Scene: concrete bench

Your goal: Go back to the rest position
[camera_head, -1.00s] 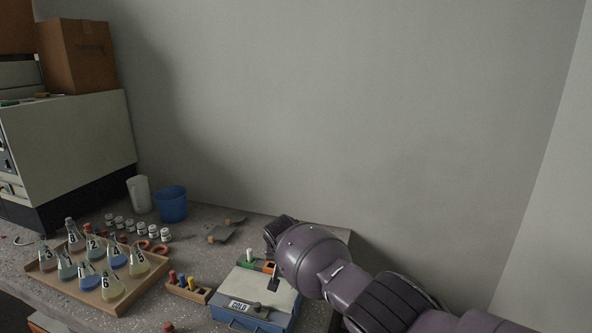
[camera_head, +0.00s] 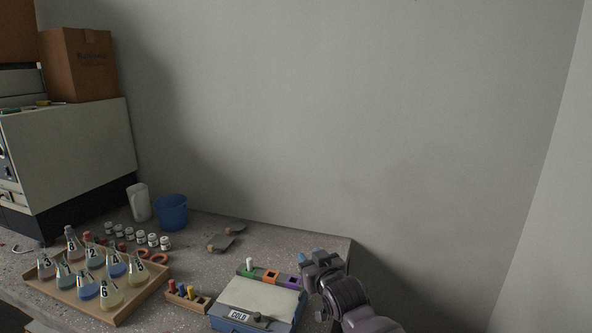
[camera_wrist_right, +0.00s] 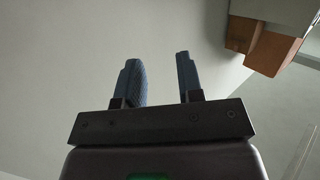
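My right arm comes in from the lower right in the head view. Its gripper (camera_head: 312,258) is raised beside the right end of the bench, to the right of the blue box marked COLD (camera_head: 262,297). In the right wrist view the two blue fingers of this gripper (camera_wrist_right: 161,82) stand apart with nothing between them, with bare wall behind. My left gripper does not show in either view.
A wooden tray (camera_head: 151,281) of numbered flasks stands at the left. A small vial rack (camera_head: 187,301), a coloured block row (camera_head: 271,276), a blue cup (camera_head: 172,212) and a white jug (camera_head: 139,203) stand on the bench (camera_head: 295,250). The space by the right wall is free.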

